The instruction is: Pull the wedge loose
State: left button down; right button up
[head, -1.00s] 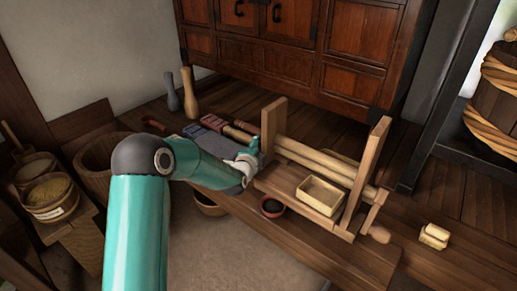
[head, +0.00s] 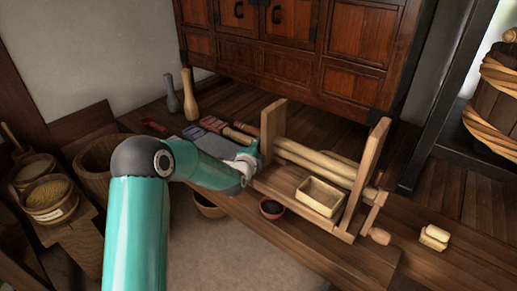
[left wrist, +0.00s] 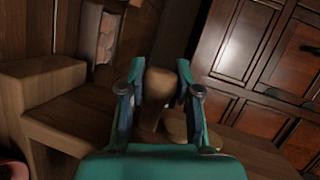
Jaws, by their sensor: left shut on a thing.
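A wooden roller frame with two uprights stands on the low bench; its left upright (head: 272,128) is beside my left gripper (head: 255,155). In the left wrist view my left gripper (left wrist: 160,88) is shut on a brown, rounded wooden piece, the wedge (left wrist: 160,82), with one finger on each side. The wedge is hidden behind the gripper in the head view. I cannot tell how far it sits in the frame. My right gripper is in neither view.
A pale box (head: 319,195) sits between the uprights, and a small dark bowl (head: 271,209) stands in front. Wool cards (head: 212,124) lie behind my arm. Pale blocks (head: 434,237) lie at the right. A wooden cabinet (head: 350,35) stands behind.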

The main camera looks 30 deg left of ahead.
pick_arm(q)
jog(key=a, duration=0.3)
jog(key=shift+a+f+b, duration=0.1)
jog(key=shift+b, duration=0.25)
jog(key=c, duration=0.8)
grip_release()
jog(key=shift+w, duration=0.1)
jog(key=v, duration=1.2)
